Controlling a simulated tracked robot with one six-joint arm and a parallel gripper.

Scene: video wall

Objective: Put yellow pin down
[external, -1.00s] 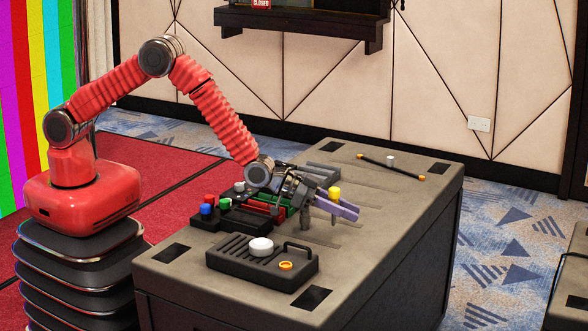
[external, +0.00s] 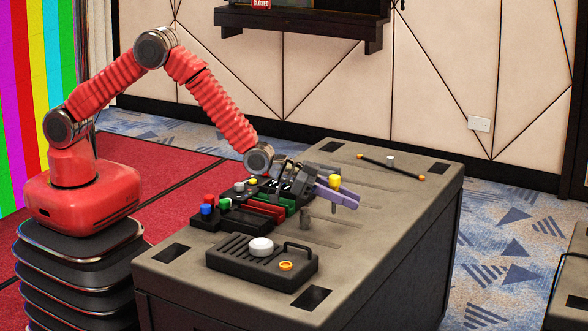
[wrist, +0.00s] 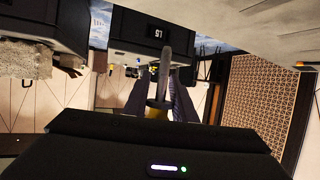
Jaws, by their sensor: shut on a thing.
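The yellow pin (external: 335,181) shows its yellow head at the purple fingers of my gripper (external: 338,193), above the grey table (external: 370,215). In the wrist view the yellow part (wrist: 157,109) sits between the two fingers (wrist: 160,100), and a grey shaft (wrist: 164,72) extends beyond it. My gripper is shut on the pin. A short grey post (external: 305,217) shows below and left of the fingers in the external view; I cannot tell whether it is part of the pin.
A black rack (external: 230,224) with red, blue and green pieces lies left of my gripper. A black box (external: 262,262) with a white knob and orange ring is at the front. A thin rod (external: 380,164) lies at the back. The table's right side is clear.

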